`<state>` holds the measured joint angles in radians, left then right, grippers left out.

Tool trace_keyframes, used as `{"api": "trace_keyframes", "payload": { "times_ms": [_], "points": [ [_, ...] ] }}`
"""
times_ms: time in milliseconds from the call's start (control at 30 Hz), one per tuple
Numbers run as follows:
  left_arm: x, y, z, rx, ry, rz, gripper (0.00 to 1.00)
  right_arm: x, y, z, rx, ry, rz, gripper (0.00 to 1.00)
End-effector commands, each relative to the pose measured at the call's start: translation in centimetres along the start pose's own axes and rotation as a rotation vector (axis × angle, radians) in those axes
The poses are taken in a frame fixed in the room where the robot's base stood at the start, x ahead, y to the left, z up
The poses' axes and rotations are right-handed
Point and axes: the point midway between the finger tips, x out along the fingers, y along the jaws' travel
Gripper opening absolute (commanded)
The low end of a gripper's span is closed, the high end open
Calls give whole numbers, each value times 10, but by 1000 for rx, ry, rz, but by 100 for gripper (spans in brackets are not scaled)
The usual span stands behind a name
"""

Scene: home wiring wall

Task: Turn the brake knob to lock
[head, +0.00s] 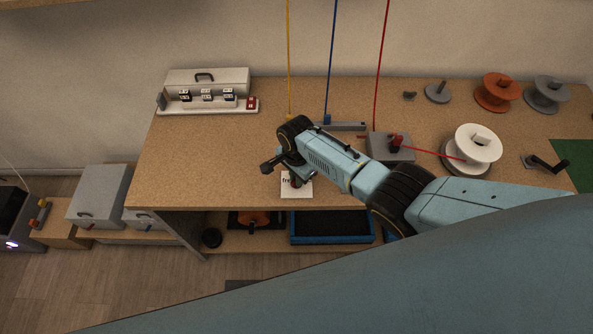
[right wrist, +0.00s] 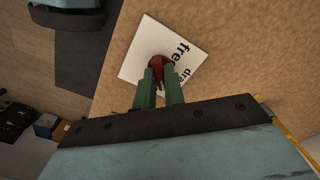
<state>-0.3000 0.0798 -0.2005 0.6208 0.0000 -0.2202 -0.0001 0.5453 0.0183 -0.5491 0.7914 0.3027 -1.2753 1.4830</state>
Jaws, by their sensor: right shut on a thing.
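The brake knob is a small dark red knob (right wrist: 158,63) in the right wrist view. It stands on a white card (right wrist: 135,60) with printed words; "free" is readable and another word is partly covered. In the head view the card (head: 303,190) lies near the table's front edge, and the gripper hides most of the knob. My right gripper (right wrist: 160,76) is shut on the knob, its two green fingers on either side of it. In the head view this gripper (head: 295,181) points down over the card. My left gripper is not in view.
A grey block (head: 390,148) with a red and black post stands right of the gripper; a red wire runs to a white spool (head: 478,143). A hand crank (head: 545,163) lies farther right. A breaker box (head: 207,90) stands back left. The table's left part is clear.

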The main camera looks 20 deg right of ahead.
Motion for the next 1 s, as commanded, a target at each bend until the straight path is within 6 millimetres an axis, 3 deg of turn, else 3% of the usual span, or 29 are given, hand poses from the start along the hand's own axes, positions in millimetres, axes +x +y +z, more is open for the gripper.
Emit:
{"api": "trace_keyframes", "payload": {
  "times_ms": [500, 1000],
  "points": [
    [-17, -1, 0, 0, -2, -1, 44, 0, 1, 0, 340, 1, 3, 0],
    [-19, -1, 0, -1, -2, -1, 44, 0, 0, -1, 404, 2, 2, 0]
  ]
}}
